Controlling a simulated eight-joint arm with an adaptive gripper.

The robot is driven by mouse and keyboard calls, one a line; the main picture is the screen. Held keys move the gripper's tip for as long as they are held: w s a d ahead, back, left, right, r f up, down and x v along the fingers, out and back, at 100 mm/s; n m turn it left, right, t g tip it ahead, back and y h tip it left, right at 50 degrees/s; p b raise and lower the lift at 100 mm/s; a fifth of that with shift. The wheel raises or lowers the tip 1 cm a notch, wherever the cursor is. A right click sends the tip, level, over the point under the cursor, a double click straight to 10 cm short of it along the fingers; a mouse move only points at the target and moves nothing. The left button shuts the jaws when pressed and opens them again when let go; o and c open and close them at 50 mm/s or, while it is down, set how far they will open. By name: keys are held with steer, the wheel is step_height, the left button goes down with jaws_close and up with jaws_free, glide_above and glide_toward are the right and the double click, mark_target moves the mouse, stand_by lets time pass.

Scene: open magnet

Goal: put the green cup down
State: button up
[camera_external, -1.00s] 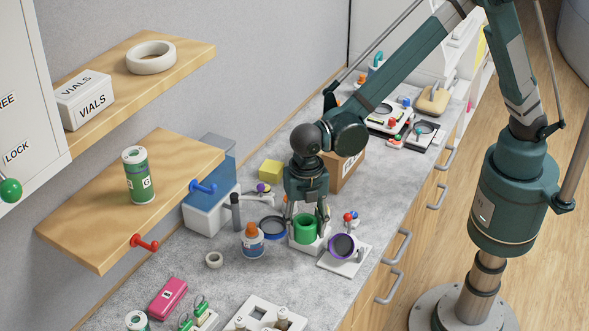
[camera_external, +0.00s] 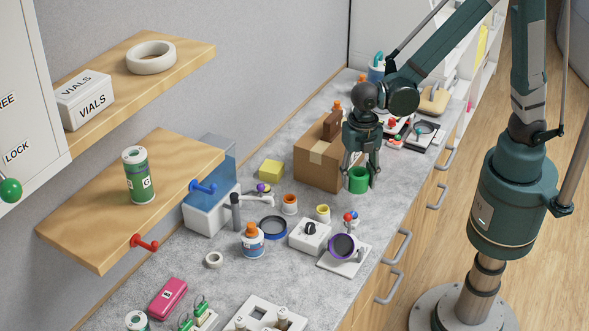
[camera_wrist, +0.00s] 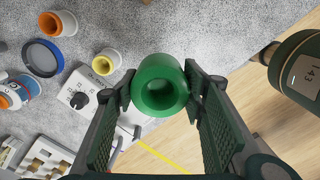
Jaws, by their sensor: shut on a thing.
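The green cup (camera_external: 358,180) is upright between the fingers of my gripper (camera_external: 360,183) in the external view, right of the cardboard box and close to the counter's front edge. In the wrist view the green cup (camera_wrist: 160,86) shows its open top, with a finger of my gripper (camera_wrist: 158,88) against each side. My gripper is shut on the cup. Whether the cup's base touches the grey counter (camera_external: 375,215) cannot be told.
The cardboard box (camera_external: 322,160) stands just left of the cup. A white block with a dark knob (camera_external: 310,236), a yellow cup (camera_external: 323,214) and an orange-topped cup (camera_external: 289,204) stand nearer. The counter's front edge with handles (camera_external: 404,246) is close on the right.

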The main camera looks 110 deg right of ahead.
glide_above(367, 206)
steer(key=shift+s+a+f, duration=0.1)
steer(key=shift+f, duration=0.2)
steer(key=shift+f+b, duration=0.3)
steer(key=shift+f, duration=2.65)
steer(key=shift+f, duration=2.05)
steer(key=shift+f+b, duration=0.15)
steer(key=shift+b, duration=0.15)
steer(key=o, duration=1)
